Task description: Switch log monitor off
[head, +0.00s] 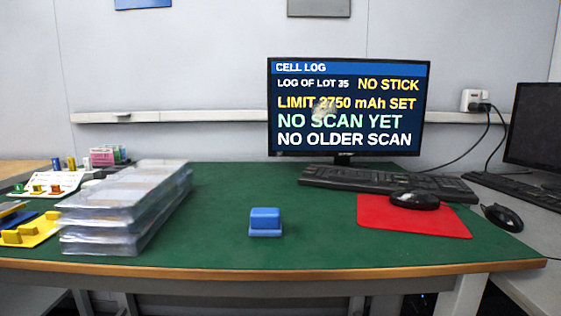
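The log monitor (348,107) stands at the back of the green table and is lit. Its screen reads "CELL LOG", "LOG OF LOT 35", "NO STICK", "LIMIT 2750 mAh SET", "NO SCAN YET" and "NO OLDER SCAN". No power button can be made out on its dark frame. Neither of my grippers is in view.
A blue block-like object (265,222) sits mid-table (325,248). A stack of clear trays (105,222) stands left. A keyboard (385,183), a mouse (414,200) and a red mat (440,224) lie right. A wall socket (473,100) holds plugged cables. A dark second monitor (535,125) stands far right.

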